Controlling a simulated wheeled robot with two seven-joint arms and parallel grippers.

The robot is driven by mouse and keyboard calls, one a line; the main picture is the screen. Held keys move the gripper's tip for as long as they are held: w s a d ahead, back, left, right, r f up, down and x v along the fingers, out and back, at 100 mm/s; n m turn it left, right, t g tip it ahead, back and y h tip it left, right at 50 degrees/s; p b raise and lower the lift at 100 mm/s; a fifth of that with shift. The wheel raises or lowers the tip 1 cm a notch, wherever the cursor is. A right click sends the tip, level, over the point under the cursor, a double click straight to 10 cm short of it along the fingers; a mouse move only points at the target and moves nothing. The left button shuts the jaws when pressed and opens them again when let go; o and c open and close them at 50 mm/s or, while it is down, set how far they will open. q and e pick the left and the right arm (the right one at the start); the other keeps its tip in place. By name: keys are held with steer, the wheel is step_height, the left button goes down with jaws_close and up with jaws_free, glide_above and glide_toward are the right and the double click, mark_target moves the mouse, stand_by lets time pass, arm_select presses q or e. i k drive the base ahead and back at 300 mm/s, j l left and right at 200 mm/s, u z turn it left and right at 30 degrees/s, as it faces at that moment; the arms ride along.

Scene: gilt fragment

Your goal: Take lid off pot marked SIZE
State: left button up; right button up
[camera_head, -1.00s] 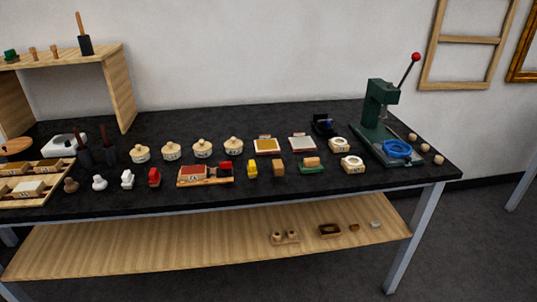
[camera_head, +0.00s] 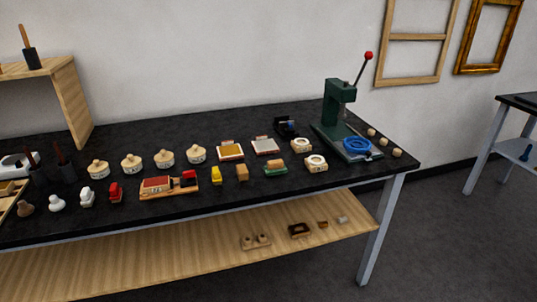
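A row of several small cream pots with knobbed wooden lids stands toward the back of the black table. From left to right I see a first pot (camera_head: 98,170), a second pot (camera_head: 131,164), a third pot (camera_head: 164,159) and a fourth pot (camera_head: 196,154). All their lids are on. Each has dark marking on its front, too small to read, so I cannot tell which says SIZE. Neither of my grippers is in view.
The black table (camera_head: 300,185) holds a red-topped block on a wooden board (camera_head: 160,188), stamps, shallow trays (camera_head: 230,151) and a green lever press (camera_head: 338,112). A wooden shelf (camera_head: 200,255) lies below. Dark floor is free in front and right.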

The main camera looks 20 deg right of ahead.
mark_target(163, 156)
steer(key=i+l+z, duration=0.2)
steer(key=i, duration=0.25)
steer(key=i+z, duration=0.25)
steer(key=i, duration=0.15)
